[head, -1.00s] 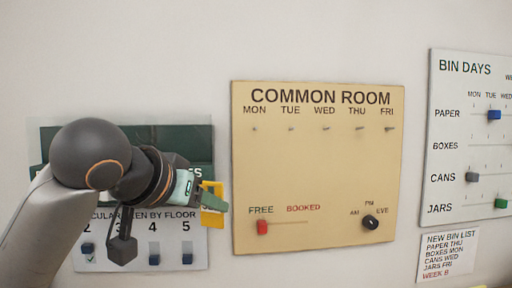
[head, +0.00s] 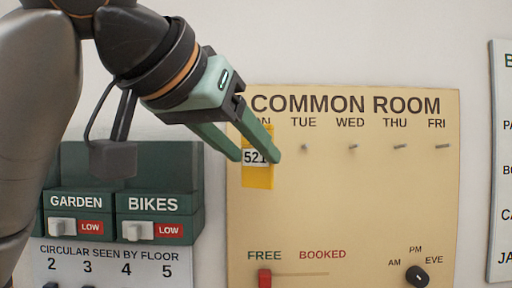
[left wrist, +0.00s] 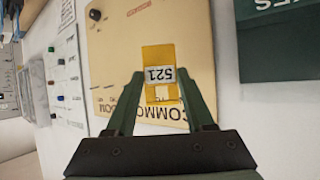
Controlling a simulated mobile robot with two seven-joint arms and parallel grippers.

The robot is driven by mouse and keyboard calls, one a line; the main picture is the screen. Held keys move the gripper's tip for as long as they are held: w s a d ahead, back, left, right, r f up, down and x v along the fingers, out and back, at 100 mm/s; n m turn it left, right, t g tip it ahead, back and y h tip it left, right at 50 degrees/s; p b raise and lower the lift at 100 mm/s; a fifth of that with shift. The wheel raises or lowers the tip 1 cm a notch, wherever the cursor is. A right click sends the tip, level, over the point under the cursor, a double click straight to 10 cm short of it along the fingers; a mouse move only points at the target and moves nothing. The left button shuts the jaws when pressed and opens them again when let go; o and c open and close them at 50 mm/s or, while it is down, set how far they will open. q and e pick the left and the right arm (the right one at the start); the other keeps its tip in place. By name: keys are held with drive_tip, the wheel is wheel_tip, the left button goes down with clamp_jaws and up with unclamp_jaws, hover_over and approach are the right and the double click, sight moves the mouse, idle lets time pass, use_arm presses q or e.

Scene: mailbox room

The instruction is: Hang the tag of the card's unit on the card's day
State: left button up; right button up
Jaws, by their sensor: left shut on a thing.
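The yellow tag (head: 258,178) has a white label reading 521. My left gripper (head: 256,158) is shut on it, with one finger at each side edge. The tag is upright in front of the MON column of the tan Common Room board (head: 340,200). The MON peg and part of the word MON are hidden behind the gripper and tag. The TUE peg (head: 305,147), WED peg (head: 353,147), THU peg (head: 400,147) and FRI peg (head: 442,146) are bare. The left wrist view shows the tag (left wrist: 160,92) between the fingers. I cannot tell whether it touches the peg. No card is identifiable.
A red slider (head: 265,278) at FREE and a black knob (head: 417,276) sit low on the board. The green Garden and Bikes panel (head: 170,165) is at the left. The Bin Days board (head: 502,180) is at the right edge.

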use_arm(q)
drive_tip(key=shift+w+f+p, duration=0.2)
drive_tip(key=shift+w+p, duration=0.3)
drive_tip(key=shift+w, duration=1.4)
drive_tip(key=shift+w+f+p, duration=0.15)
drive_tip(key=shift+w+p, duration=0.35)
drive_tip(key=shift+w, duration=1.35)
drive_tip(key=shift+w+f, duration=0.3)
drive_tip(key=shift+w, duration=0.15)
drive_tip(key=shift+f, duration=0.1)
drive_tip(key=shift+w+a+f, duration=0.1)
drive_tip(key=shift+f, duration=0.05)
